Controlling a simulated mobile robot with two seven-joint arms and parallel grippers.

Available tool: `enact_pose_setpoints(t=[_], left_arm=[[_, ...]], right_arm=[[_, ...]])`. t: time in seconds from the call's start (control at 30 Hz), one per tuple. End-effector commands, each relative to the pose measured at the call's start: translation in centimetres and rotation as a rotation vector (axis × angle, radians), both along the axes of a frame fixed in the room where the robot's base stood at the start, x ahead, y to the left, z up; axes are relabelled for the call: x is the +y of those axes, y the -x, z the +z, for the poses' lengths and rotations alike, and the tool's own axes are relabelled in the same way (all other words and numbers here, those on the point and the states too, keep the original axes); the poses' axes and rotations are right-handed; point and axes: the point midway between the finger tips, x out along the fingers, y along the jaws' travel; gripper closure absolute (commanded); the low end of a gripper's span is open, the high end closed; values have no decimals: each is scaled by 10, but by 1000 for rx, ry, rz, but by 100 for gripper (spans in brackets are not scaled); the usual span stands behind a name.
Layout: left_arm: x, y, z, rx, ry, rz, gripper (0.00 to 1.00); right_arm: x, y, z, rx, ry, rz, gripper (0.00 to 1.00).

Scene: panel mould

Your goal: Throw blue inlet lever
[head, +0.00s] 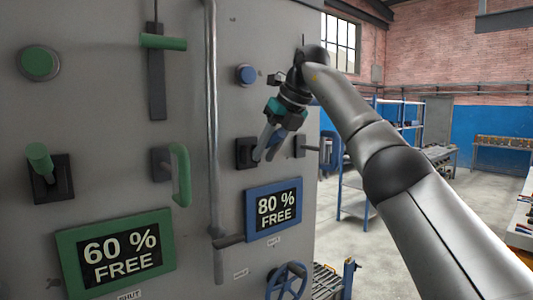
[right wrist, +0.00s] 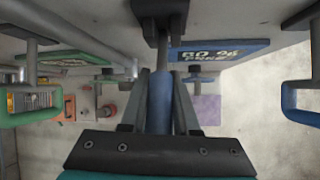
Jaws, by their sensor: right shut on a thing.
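The blue inlet lever rises from a black base plate (head: 246,153) on the grey panel, above the blue-framed "80 % FREE" display (head: 273,210). My right gripper (head: 264,148) reaches down to it from the upper right and hides most of the lever in the head view. In the right wrist view, the blue lever handle (right wrist: 160,100) stands between the two fingers, and my right gripper (right wrist: 159,90) is shut on it. The lever's black base (right wrist: 160,12) is at the top of that view. My left gripper is not in view.
A green lever (head: 39,160), a green pull handle (head: 181,175) and a green-framed "60 % FREE" display (head: 117,256) are on the left. A vertical pipe (head: 212,120) runs between the sides. A blue button (head: 246,75), blue handle (head: 328,150) and blue handwheel (head: 287,283) are nearby.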

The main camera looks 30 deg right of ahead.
Motion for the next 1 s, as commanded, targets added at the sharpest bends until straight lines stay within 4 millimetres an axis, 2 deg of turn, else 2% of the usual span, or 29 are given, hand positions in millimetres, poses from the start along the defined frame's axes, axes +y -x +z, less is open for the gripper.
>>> enact_pose_setpoints(t=[0.83, 0.87, 1.0], left_arm=[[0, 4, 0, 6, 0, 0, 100], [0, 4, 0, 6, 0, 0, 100], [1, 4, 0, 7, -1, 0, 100]], right_arm=[[0, 0, 5, 44, 5, -1, 100], [0, 0, 5, 44, 5, -1, 68], [0, 0, 5, 45, 4, 0, 52]])
